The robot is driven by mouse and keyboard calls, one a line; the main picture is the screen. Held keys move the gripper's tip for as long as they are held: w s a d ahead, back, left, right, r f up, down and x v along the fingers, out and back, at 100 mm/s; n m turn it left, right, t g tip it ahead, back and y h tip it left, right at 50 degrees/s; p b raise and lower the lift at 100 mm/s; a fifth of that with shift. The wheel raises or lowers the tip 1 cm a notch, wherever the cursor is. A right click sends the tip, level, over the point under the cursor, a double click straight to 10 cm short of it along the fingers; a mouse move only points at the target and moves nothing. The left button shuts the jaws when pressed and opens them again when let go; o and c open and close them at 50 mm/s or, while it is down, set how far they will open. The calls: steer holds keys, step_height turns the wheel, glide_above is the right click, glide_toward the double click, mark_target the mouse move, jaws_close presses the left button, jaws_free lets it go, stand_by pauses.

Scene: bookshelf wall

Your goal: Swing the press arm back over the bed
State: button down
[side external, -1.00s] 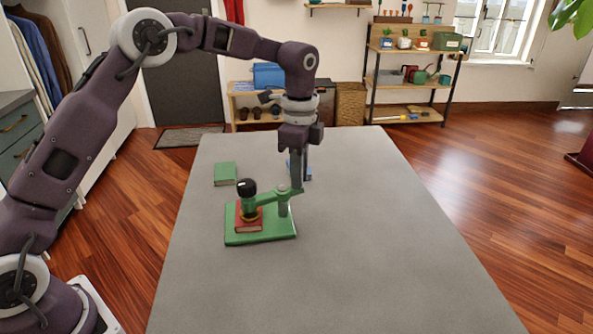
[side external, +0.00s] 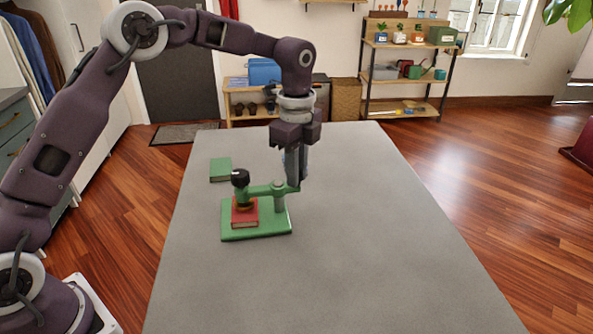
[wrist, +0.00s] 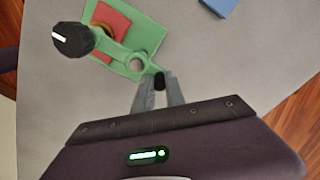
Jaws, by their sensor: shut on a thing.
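The press stands on the table with a green bed (side external: 270,227), a grey post (side external: 279,197) and a green press arm (side external: 260,190) with a black knob (side external: 240,177). A red book (side external: 244,218) lies on the bed under the knob end, with a brassy round part between them. My gripper (side external: 296,187) points down at the arm's short end, on the far side of the post from the knob. In the wrist view, my gripper (wrist: 160,82) is shut on that short end, and the knob (wrist: 72,40) is at upper left. The fingers partly hide the gripped end.
A green book (side external: 220,168) lies on the table behind the press. A blue object (wrist: 220,5) lies beyond my gripper, mostly hidden in the side view. The table's (side external: 380,260) front and right are clear. Shelves stand against the far wall.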

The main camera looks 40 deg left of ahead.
steer(key=shift+r, duration=0.1)
steer(key=c, duration=1.4)
jaws_free()
steer(key=shift+o, duration=0.2)
steer(key=shift+s+r, duration=0.1)
steer(key=shift+r, duration=3.5)
steer(key=s+a+r+n+t, duration=0.1)
steer(key=s+r+n, duration=0.35)
steer(key=s, duration=0.25)
steer(key=s+a+r+n+t, duration=0.1)
steer(key=s+r+n+t, duration=0.15)
steer(key=s+r, duration=0.35)
steer(key=s+a+f+n+t, duration=0.1)
steer(key=s+f+n, duration=0.2)
steer(key=s, duration=0.7)
steer(key=s+a+f+n+t, duration=0.1)
steer(key=s+f+n, duration=0.1)
steer(key=s+n, duration=0.5)
steer(key=s, duration=0.3)
steer(key=shift+a+f, duration=0.2)
steer(key=shift+f, duration=0.2)
